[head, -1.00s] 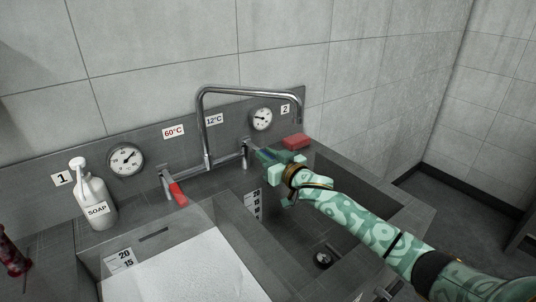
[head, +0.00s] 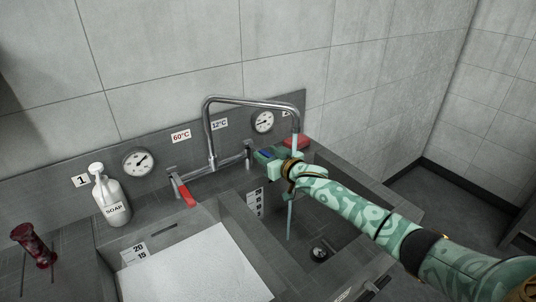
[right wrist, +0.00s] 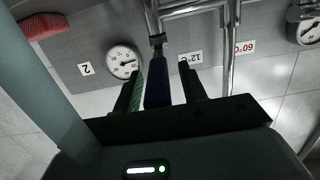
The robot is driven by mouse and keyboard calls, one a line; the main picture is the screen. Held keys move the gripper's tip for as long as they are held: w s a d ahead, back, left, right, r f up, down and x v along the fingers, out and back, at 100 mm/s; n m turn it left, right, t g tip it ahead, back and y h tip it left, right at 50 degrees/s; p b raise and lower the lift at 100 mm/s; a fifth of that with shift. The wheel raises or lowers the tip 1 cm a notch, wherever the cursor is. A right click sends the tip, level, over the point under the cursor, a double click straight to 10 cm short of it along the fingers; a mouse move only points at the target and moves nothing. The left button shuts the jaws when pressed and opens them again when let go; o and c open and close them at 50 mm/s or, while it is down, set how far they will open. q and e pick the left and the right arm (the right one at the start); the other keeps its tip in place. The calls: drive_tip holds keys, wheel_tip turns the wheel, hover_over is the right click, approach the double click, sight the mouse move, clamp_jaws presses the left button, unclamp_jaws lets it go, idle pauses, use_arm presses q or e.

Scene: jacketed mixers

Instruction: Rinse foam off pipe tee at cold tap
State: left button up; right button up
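A dark red, pipe-shaped piece (head: 36,246) is at the far left of the head view; I cannot clearly make out a tee shape or foam on it. The cold tap's blue lever (right wrist: 158,88) lies between the fingers of my right gripper (right wrist: 163,88), with narrow gaps on both sides, so the gripper looks open around it. In the head view my right gripper (head: 268,158) partly hides this lever. A pale blue water stream (head: 290,215) falls from the tall spout (head: 296,126) into the right basin, passing behind my right arm. My left gripper is not in view.
The hot tap's red lever (head: 183,193) and a soap bottle (head: 112,203) are left of the spout. A red block (head: 298,143) lies behind my right gripper. The right basin has a drain (head: 319,254).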

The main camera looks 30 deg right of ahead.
drive_tip(key=shift+s, duration=0.4)
drive_tip(key=p+v, duration=0.4)
drive_tip(key=v, duration=1.1)
drive_tip(key=shift+s, duration=0.25)
drive_tip(key=shift+d, duration=0.1)
